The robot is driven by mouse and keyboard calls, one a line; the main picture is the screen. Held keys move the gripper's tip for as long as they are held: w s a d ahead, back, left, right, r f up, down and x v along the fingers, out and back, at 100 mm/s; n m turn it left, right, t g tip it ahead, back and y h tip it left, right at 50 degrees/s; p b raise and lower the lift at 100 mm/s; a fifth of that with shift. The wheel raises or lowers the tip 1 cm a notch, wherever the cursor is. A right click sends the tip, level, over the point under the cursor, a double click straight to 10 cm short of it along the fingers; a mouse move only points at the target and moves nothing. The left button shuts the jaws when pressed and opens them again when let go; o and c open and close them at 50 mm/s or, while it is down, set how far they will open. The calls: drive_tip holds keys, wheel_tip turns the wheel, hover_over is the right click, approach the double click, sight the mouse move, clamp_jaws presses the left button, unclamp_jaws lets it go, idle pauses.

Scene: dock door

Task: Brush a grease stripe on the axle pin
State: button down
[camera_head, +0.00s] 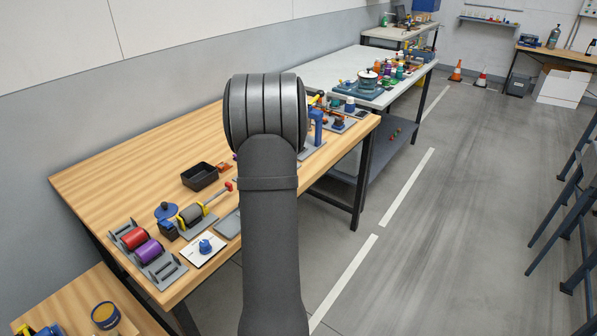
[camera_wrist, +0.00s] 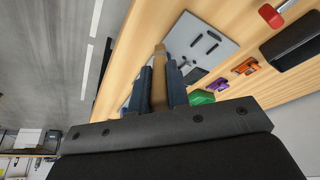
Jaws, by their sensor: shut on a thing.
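In the wrist view my gripper (camera_wrist: 159,74) is shut on a tan, wooden-looking strip (camera_wrist: 160,93), which may be the brush handle. The strip stands between the two dark blue fingers, above the wooden workbench. Its far end narrows, and I see no bristles. In the head view my own arm hides the gripper and the strip. I cannot pick out the axle pin for sure. A grey cylinder with yellow ends (camera_head: 191,214) lies on the bench at the left, beside a red-tipped handle (camera_head: 228,186). No grease stripe shows.
A grey slotted plate (camera_wrist: 192,38), a black tray (camera_wrist: 294,42) and small purple (camera_wrist: 218,86), orange (camera_wrist: 246,66) and green (camera_wrist: 201,97) pieces lie near the gripper. Red (camera_head: 134,238) and purple (camera_head: 149,252) rollers sit at the bench's near end. The back left bench top is clear.

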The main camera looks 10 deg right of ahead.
drive_tip(key=s+a+r, duration=0.2)
drive_tip(key=a+r, duration=0.1)
drive_tip(key=a, duration=0.5)
drive_tip(key=s+a+r, duration=0.3)
drive_tip(key=a, duration=0.4)
drive_tip(key=s+a+r, duration=0.2)
drive_tip(key=a+r, duration=0.1)
drive_tip(key=a, duration=0.5)
drive_tip(key=shift+f, duration=3.35)
drive_tip(key=shift+w+d+f, duration=0.65)
drive_tip(key=shift+w+d, duration=1.4)
drive_tip(key=shift+d, duration=0.45)
drive_tip(key=shift+s+a, duration=2.25)
drive_tip(key=shift+a, duration=0.05)
wheel_tip(320, 180, up, 8)
drive_tip(key=shift+d, duration=0.1)
